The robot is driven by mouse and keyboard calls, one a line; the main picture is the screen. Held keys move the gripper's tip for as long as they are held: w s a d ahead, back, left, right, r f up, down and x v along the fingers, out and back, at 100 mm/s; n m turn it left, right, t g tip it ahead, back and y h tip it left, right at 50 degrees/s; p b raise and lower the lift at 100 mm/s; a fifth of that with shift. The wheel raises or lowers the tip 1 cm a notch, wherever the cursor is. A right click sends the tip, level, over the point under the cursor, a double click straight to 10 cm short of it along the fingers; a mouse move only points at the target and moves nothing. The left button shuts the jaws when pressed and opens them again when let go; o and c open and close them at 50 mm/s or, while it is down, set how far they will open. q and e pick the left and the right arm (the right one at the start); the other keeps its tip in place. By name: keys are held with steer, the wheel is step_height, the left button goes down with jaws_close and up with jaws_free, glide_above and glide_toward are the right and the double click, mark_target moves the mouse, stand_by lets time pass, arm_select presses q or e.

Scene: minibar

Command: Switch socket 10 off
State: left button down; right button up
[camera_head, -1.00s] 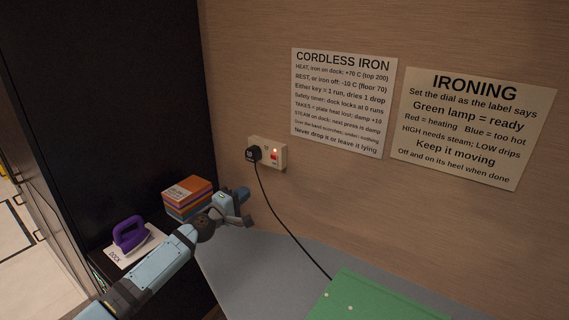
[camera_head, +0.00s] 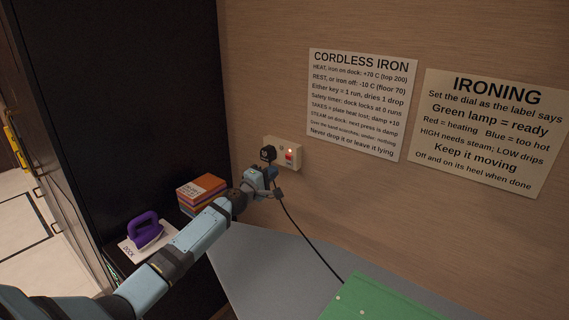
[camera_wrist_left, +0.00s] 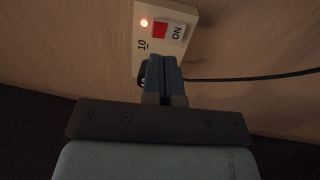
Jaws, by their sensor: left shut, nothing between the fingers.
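Socket 10 (camera_head: 297,152) is a pale plate on the wooden wall with a black plug (camera_head: 268,153) in its left part. It has a red and white rocker switch (camera_head: 289,156) and a lit orange-red lamp. In the left wrist view the socket (camera_wrist_left: 143,39) shows the number 10, the lit lamp and the switch (camera_wrist_left: 170,31) marked ON. My left gripper (camera_head: 273,181) is just below the socket, near the plug and cord. Its fingers (camera_wrist_left: 162,62) are shut and empty, pointing toward the plate and covering part of the plug. My right gripper is not in view.
Two notices hang on the wall. A dark cabinet stands left.

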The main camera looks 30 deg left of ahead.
mark_target(289, 156)
arm_select(q)
steer(key=w, duration=0.6)
steer(key=shift+w+d+r+b, duration=0.3)
steer(key=shift+w+r, duration=0.1)
steer(key=p, duration=0.2)
steer(key=g+p, duration=0.1)
steer(key=p, duration=0.1)
steer(key=shift+w+r, duration=0.2)
steer(key=shift+r, duration=0.35)
